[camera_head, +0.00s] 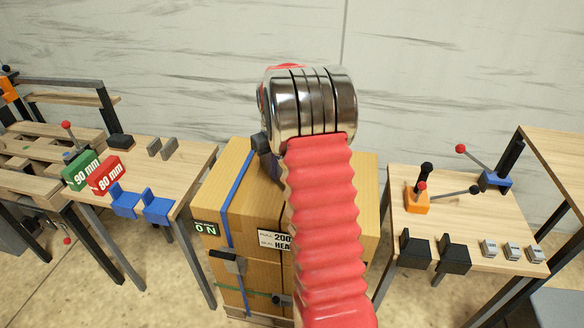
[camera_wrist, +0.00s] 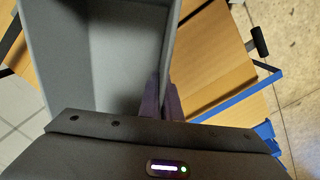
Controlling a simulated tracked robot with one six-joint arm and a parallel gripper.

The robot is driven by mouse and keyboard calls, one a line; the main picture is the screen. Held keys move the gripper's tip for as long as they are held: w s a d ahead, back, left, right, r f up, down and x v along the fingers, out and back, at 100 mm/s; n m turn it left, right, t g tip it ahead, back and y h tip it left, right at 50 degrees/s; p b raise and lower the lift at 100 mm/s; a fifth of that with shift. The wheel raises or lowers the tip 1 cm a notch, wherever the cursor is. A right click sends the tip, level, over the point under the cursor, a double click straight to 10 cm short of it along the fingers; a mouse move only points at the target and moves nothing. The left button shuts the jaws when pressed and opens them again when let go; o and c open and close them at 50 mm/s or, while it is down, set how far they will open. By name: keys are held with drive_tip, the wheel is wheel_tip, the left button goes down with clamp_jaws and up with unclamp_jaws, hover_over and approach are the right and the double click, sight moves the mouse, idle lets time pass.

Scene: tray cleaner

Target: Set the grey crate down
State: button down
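The grey crate (camera_wrist: 42,55) fills the upper left of the wrist view, seen from above into its empty-looking inside. My gripper (camera_wrist: 164,100) has its dark fingers at the crate's right wall, one on the inner side and one on the outer side, and looks shut on that wall. The crate's lower end is hidden by my gripper's body.
A wood-coloured box stack (camera_head: 235,190) with a blue strap stands ahead behind my arm. A left table (camera_head: 180,180) holds green and red 90 mm and 80 mm blocks and blue brackets. A right table (camera_head: 450,215) holds an orange lever device and black brackets.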

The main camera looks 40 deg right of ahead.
drive_tip(key=shift+r, duration=0.15)
idle(0.5)
wheel_tip(320, 180, up, 10)
drive_tip(key=shift+f, duration=0.1)
idle(0.4)
idle(0.5)
